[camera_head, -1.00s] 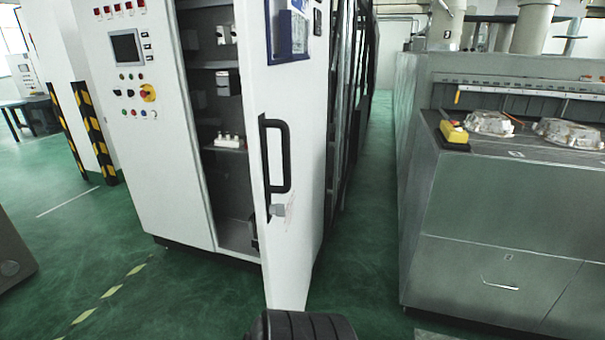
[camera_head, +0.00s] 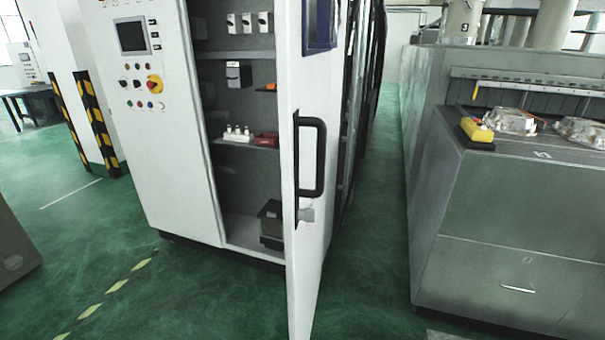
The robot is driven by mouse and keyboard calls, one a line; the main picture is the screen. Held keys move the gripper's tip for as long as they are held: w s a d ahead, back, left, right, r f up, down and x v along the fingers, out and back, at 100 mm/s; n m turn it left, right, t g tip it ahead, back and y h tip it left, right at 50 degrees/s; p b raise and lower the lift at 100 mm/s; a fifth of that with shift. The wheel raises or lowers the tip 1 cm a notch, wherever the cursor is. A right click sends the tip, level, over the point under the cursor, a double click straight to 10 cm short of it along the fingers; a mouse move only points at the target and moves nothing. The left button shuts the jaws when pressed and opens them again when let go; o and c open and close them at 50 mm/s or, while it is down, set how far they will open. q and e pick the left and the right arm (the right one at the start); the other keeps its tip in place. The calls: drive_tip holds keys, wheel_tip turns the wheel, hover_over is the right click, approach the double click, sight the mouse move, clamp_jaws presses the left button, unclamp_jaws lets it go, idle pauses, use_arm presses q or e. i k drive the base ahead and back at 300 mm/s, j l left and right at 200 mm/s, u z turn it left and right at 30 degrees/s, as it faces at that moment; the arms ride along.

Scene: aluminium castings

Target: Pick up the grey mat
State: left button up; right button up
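A flat grey patch (camera_head: 452,336) shows on the floor at the bottom edge, in front of the metal machine. It is cut off by the picture edge, and I cannot tell whether it is the grey mat. No other grey mat is clear in view. Neither of my grippers is in view.
A white control cabinet (camera_head: 165,175) stands at centre left. Its door (camera_head: 310,235) stands open towards me, and shelves inside hold small parts. A metal machine (camera_head: 500,230) with castings (camera_head: 510,121) on top stands at right. Green floor (camera_head: 385,270) is clear between them.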

sight(271, 225)
drive_tip(key=i+j+z, duration=0.15)
drive_tip(key=j, duration=0.9)
drive_tip(key=j+z, duration=0.15)
drive_tip(key=j, duration=0.95)
drive_tip(key=i, duration=0.05)
